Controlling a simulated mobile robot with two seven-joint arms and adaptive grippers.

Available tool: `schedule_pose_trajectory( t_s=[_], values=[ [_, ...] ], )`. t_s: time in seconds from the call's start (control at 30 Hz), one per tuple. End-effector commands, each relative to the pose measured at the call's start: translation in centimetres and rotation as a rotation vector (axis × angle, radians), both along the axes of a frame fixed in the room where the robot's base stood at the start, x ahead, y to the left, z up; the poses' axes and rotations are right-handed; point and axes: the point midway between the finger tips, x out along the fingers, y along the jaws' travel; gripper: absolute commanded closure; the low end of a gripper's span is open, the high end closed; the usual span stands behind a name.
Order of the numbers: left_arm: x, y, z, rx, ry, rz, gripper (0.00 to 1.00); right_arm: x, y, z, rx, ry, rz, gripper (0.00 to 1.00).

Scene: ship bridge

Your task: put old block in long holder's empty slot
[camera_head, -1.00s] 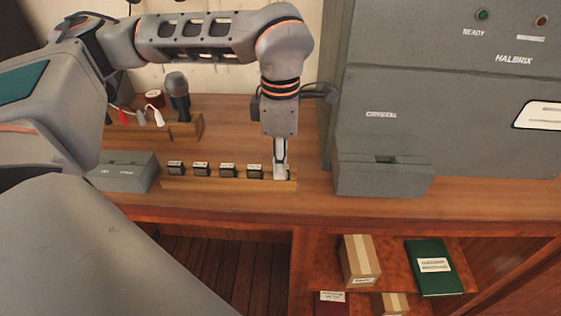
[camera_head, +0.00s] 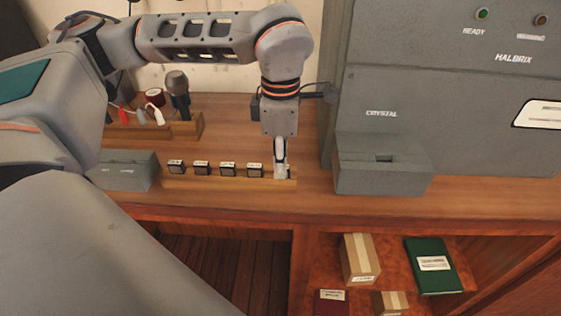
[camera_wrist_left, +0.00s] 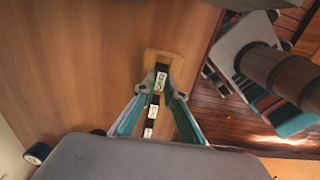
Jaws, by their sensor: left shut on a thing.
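The long wooden holder (camera_head: 215,183) lies on the desk, with several small dark blocks (camera_head: 228,169) with pale labels standing in a row in it. My left gripper (camera_head: 281,173) points straight down at the holder's right end. In the left wrist view its fingers (camera_wrist_left: 164,88) are shut on the old block (camera_wrist_left: 162,80), a dark block with a white label. This block is at the end of the row, in line with the others and at the holder (camera_wrist_left: 176,59). The fingers hide its lower part, so I cannot tell how deep it sits. My right gripper is not in view.
A grey cabinet (camera_head: 450,90) stands on the right, with a grey slotted box marked CRYSTAL (camera_head: 382,170) at its front. A smaller grey box (camera_head: 125,172) is left of the holder. A wooden rack (camera_head: 185,127) stands behind. Boxes and a green book (camera_head: 434,267) lie on the shelf below.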

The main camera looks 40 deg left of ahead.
Motion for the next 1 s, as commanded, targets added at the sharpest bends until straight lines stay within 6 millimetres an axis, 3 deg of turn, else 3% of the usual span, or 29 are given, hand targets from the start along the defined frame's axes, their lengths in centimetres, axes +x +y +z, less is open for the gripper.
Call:
schedule_pose_trajectory(
  t_s=[0.2,0.3,0.73,1.0],
  values=[
    [0.0,0.0,0.0,0.0,0.0,0.0,1.0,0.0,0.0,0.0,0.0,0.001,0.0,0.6],
    [0.0,0.0,0.0,0.0,0.0,0.0,0.7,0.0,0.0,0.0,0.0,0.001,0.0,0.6],
    [0.0,0.0,0.5,0.001,-0.001,0.001,0.7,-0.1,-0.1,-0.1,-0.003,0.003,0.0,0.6],
    [0.1,0.0,5.1,0.0,-0.005,0.0,0.7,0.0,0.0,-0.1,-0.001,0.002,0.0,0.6]
  ],
)
